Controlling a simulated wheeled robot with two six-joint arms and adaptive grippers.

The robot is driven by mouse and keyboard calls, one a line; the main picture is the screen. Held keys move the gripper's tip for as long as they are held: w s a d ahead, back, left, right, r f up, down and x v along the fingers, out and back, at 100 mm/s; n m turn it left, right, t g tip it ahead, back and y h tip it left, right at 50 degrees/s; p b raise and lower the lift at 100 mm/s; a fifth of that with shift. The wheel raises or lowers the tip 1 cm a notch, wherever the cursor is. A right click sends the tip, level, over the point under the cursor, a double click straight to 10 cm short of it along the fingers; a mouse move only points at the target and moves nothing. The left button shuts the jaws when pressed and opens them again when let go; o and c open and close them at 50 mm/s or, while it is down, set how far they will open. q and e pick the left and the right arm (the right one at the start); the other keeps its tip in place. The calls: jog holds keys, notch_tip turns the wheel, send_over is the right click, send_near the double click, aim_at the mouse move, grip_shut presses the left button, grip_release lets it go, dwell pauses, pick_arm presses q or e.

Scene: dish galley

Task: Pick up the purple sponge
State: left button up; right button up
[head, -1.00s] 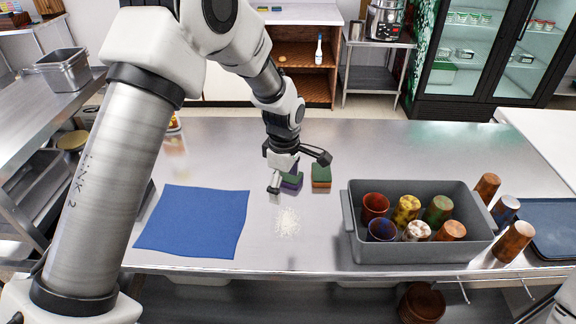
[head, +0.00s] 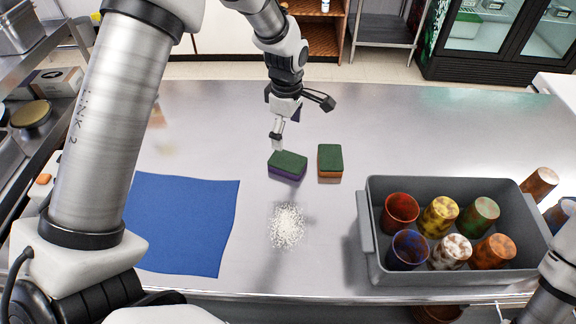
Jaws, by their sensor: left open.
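The purple sponge (head: 287,166), with a dark green top, lies on the steel counter near the middle of the head view. My left gripper (head: 301,122) is open just beyond and above it, with its fingers spread apart. One finger ends close to the sponge's far edge in the picture; I cannot tell whether it touches. Nothing shows held between the fingers. A small dark purple patch shows behind the gripper, too covered to identify. My right gripper is out of view; only part of that arm shows at the lower right.
An orange sponge (head: 330,161) with a green top lies just right of the purple one. White crumbs (head: 287,226) lie nearer me. A blue cloth (head: 183,222) is at left. A grey bin (head: 372,240) with several colored cups stands at right. The far counter is clear.

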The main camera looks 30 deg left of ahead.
aim_at(288, 160)
pick_arm(q)
notch_tip(288, 160, down, 3)
jog(key=shift+f+b, duration=0.1)
jog(key=shift+b, duration=0.85)
jog(key=shift+w+f, duration=0.15)
jog(key=shift+f, duration=0.15)
jog(key=f, duration=0.2)
jog(key=f+p, duration=0.1)
jog(key=f, duration=0.1)
jog(key=f+p, duration=0.1)
jog(key=f, duration=0.1)
jog(key=shift+s+d+f, duration=0.15)
jog(key=shift+s+f, duration=0.1)
jog(key=shift+f, duration=0.15)
jog(key=shift+w+f, duration=0.1)
jog(key=shift+f, duration=0.2)
jog(key=shift+r, duration=0.1)
jog(key=c, duration=0.8)
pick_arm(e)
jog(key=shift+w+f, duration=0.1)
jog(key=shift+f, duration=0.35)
pick_arm(q)
jog(key=shift+c, duration=0.3)
